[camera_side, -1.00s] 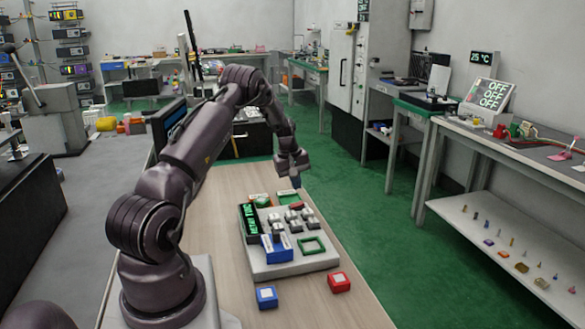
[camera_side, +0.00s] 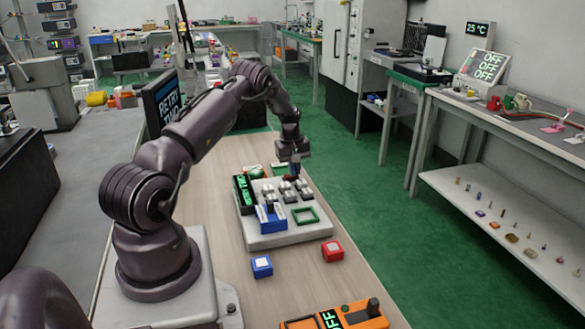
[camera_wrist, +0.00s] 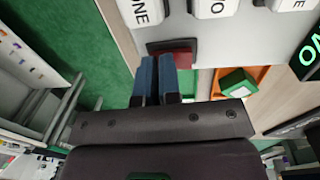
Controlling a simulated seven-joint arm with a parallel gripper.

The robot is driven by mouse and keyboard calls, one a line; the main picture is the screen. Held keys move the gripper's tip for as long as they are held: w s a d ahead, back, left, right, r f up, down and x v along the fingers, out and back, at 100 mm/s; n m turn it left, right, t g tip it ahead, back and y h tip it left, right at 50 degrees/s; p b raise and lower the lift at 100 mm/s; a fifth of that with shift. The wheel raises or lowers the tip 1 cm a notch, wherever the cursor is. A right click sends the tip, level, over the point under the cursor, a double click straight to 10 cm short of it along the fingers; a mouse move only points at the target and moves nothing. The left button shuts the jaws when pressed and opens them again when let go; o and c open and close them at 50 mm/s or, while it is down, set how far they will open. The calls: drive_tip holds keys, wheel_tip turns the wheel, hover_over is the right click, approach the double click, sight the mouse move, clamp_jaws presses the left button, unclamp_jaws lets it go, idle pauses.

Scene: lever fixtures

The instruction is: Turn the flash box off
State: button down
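No label reading "flash box" is legible. A light grey board (camera_side: 275,238) on the table carries grey lever fixtures (camera_side: 288,190), a blue block fixture (camera_side: 271,218) and a black display (camera_side: 243,194) with green letters. My gripper (camera_side: 291,172) points down at the board's far edge. In the wrist view my gripper's blue fingers (camera_wrist: 156,76) are close together, with nothing seen between them. Their tips are at a dark red part (camera_wrist: 174,54) in a black surround; contact is unclear. White keys, one marked ONE (camera_wrist: 143,11), lie beyond. A green-lettered display (camera_wrist: 310,50) shows "ON".
An orange box (camera_side: 338,318) with a green "OFF" display and black knob stands at the front edge. Blue (camera_side: 262,267) and red (camera_side: 332,250) cubes lie before the board. An orange tray (camera_wrist: 259,75) holds a green block (camera_wrist: 238,82). A monitor (camera_side: 163,100) reads "RETRY TWO".

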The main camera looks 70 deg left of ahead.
sight(286, 176)
drive_tip(key=shift+s+f, duration=0.15)
drive_tip(key=shift+f, duration=0.35)
drive_tip(key=shift+s, duration=1)
drive_tip(key=shift+r, duration=0.1)
wheel_tip(286, 176, up, 15)
drive_tip(key=shift+s, duration=0.1)
